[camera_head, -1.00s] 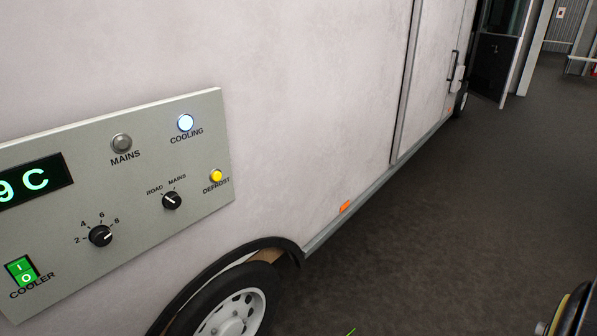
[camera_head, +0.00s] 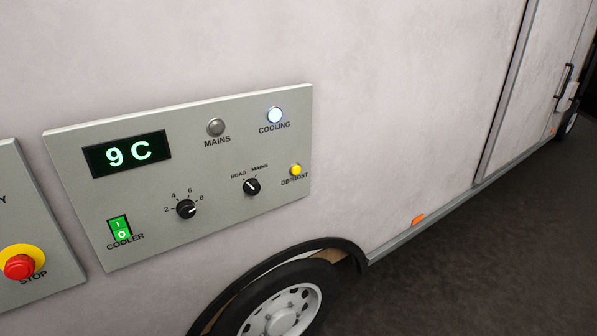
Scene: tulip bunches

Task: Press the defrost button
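The defrost button (camera_head: 295,170) is a small round yellow button near the right edge of the grey control panel (camera_head: 230,220), with the word DEFROST under it. The panel is fixed to the side of a white vehicle body. Above the button is the lit white COOLING lamp (camera_head: 275,115). To the button's left is the black ROAD/MAINS knob (camera_head: 252,187). Neither of my grippers is in view, and nothing covers the button.
The panel also carries a 9 C display (camera_head: 127,154), an unlit MAINS lamp (camera_head: 216,127), a numbered knob (camera_head: 186,209) and a green COOLER switch (camera_head: 120,228). A red STOP button (camera_head: 19,267) is at far left. A wheel (camera_head: 283,310) sits below; dark floor (camera_head: 480,260) is clear at right.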

